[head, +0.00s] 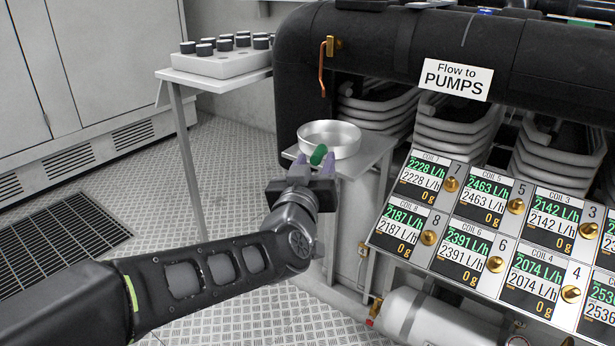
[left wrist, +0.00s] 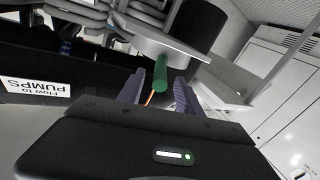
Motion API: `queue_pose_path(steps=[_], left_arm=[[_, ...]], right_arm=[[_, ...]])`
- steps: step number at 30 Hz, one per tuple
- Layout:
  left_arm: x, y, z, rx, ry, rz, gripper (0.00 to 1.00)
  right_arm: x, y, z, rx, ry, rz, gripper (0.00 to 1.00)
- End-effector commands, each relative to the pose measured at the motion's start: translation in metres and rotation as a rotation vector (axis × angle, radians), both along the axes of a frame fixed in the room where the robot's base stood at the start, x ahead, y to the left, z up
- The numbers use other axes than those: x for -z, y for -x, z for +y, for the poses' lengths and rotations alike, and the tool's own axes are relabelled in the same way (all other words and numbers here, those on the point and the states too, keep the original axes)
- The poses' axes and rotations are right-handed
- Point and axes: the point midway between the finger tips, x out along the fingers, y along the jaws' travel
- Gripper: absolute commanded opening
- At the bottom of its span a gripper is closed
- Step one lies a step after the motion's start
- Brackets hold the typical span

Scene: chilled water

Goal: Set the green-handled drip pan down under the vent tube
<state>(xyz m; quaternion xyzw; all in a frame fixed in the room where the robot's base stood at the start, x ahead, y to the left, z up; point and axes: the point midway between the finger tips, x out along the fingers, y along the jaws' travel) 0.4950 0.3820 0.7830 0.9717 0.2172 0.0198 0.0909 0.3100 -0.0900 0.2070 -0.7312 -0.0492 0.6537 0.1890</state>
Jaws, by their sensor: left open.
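The drip pan (head: 334,137) is a shallow round metal dish with a green handle (head: 319,154) pointing toward me. It appears to rest level on a small metal stand (head: 377,158). The copper vent tube (head: 322,72) hangs from a brass fitting on the black pipe, with its lower end above the pan. My left gripper (head: 315,163) is open, its purple fingers on either side of the handle. In the left wrist view the green handle (left wrist: 160,74) lies between the spread fingers; contact cannot be told. My right gripper is not in view.
A side table (head: 185,76) with a white rack of black-capped vials stands at the back left. The black pipe (head: 400,45) and coils are behind the pan. Tilted coil readout panels (head: 470,230) with brass knobs stand at right. The floor at left is clear.

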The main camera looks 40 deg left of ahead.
Motion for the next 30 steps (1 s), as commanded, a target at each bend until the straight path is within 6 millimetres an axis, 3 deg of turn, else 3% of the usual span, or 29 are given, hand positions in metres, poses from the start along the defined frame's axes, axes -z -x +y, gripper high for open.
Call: queue_pose_path(steps=[2,4,12,30], left_arm=[[-0.005,0.019,-0.008,-0.001,-0.003,-0.003,0.42],[0.002,0.029,-0.012,-0.003,-0.002,-0.007,0.42],[0.003,0.061,-0.025,-0.008,-0.001,-0.005,0.42],[0.000,0.070,-0.033,0.000,-0.001,0.000,0.42]], right_arm=[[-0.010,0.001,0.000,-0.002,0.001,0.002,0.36],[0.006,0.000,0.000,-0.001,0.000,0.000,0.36],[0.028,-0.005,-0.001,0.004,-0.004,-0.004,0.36],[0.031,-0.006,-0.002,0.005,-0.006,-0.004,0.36]])
